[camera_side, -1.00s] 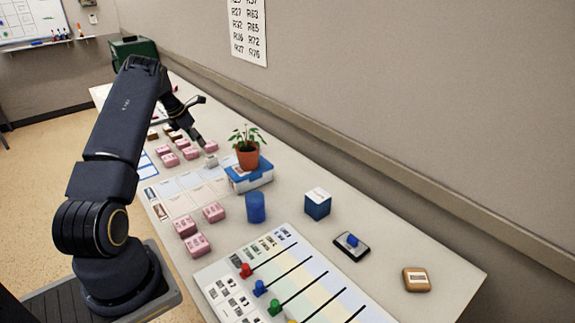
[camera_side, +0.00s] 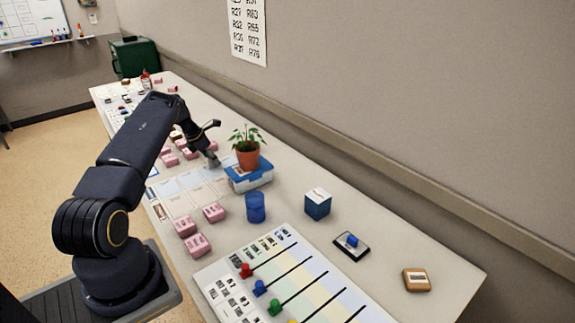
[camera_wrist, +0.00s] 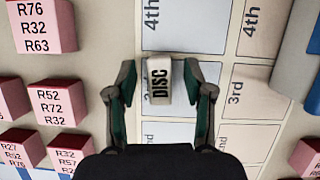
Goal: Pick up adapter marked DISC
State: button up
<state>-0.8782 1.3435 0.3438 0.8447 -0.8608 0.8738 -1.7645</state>
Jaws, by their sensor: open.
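The adapter marked DISC (camera_wrist: 159,82) is a small white block with black letters. In the wrist view it lies on the printed sheet with ordinal boxes, between my two fingers. My gripper (camera_wrist: 159,86) is open, with one finger on each side of the adapter.
Pink blocks with R-numbers (camera_wrist: 57,102) stand left of my gripper in the wrist view. A potted plant (camera_side: 248,155) on a blue and white box (camera_side: 250,178) stands close to the right. A blue cup (camera_side: 255,208) and a blue cube (camera_side: 317,204) are nearer the camera.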

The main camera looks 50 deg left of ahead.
jog(key=c, duration=1)
jog(key=shift+r, duration=0.2)
